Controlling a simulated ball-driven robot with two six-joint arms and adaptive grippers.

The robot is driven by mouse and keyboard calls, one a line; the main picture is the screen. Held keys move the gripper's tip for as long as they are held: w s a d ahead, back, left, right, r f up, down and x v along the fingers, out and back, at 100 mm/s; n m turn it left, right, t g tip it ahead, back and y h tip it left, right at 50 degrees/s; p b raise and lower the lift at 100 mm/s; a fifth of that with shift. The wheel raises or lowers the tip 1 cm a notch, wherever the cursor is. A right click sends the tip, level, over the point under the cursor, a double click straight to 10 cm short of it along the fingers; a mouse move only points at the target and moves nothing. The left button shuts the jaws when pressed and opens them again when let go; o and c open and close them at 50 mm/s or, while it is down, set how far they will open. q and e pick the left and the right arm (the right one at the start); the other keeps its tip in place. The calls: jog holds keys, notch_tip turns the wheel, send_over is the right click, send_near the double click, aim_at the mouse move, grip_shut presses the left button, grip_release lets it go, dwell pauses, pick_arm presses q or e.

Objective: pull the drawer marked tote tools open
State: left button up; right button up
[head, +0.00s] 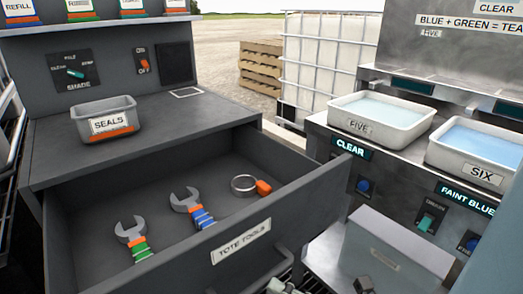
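The drawer marked TOTE TOOLS (240,241) stands pulled well out of the dark grey cabinet in the head view, its inside exposed. A bar handle (283,265) runs along its front at the bottom. In the drawer lie a wrench with a green-striped grip (131,231), a wrench with a blue-striped grip (186,203) and a metal ring with an orange tab (245,184). Small parts of what look like my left gripper (283,287) and my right gripper (376,286) show at the bottom edge. Contact with the handle and the finger opening are hidden.
A bin marked SEALS (80,110) sits on the cabinet top. At the right, tubs marked FIVE (362,127) and SIX (487,168) stand on a metal bench above knobs and a switch. A grey box (392,250) stands close right of the drawer front.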

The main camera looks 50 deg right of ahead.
jog(key=v, duration=0.8)
jog(key=shift+w, duration=0.1)
